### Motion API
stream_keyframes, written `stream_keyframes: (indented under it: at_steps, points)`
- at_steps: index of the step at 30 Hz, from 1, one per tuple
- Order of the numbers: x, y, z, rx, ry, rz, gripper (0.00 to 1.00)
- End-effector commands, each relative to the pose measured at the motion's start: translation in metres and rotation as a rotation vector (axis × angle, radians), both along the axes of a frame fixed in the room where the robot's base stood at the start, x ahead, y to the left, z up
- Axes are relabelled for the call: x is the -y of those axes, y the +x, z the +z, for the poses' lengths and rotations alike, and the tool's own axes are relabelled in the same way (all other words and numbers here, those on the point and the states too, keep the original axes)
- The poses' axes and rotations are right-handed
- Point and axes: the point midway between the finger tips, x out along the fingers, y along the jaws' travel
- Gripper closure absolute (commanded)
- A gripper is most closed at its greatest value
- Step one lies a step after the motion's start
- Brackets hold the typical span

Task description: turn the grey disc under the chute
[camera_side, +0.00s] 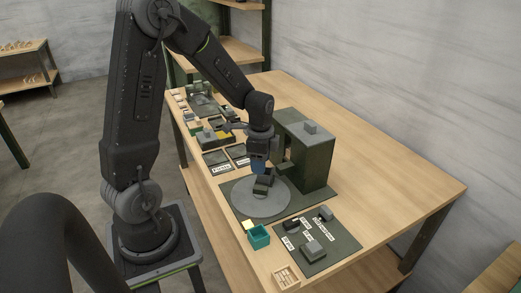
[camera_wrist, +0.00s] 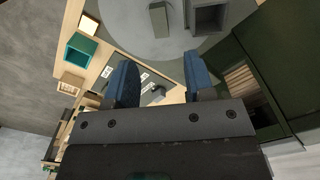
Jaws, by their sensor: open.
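The grey disc (camera_side: 258,208) lies flat on a dark mat beside the dark green chute housing (camera_side: 318,160). In the wrist view the disc (camera_wrist: 122,22) fills the top, with a small grey block (camera_wrist: 160,20) and a dark hollow box (camera_wrist: 208,16) on or over it. My gripper (camera_side: 260,166) is low over the disc's far side, close to the housing. Its two blue fingers (camera_wrist: 160,70) stand apart with nothing between them. In the side view the arm and a dark part hide some of the disc, and I cannot tell whether the fingers touch anything.
A teal bin (camera_side: 259,238) and a small wooden crate (camera_side: 286,278) stand near the table's front edge. A dark labelled mat (camera_side: 330,249) with several small parts lies right of the bin. More trays and parts lie behind. The table's right side is clear.

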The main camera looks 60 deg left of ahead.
Motion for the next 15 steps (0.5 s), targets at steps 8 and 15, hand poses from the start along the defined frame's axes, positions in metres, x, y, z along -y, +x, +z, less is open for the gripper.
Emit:
stream_keyframes:
  at_steps: [8, 15]
  points:
    - [0.000, 0.000, 0.037, 0.001, 0.001, 0.000, 0.51]
    - [0.000, 0.000, 0.041, 0.000, 0.000, 0.000, 0.51]
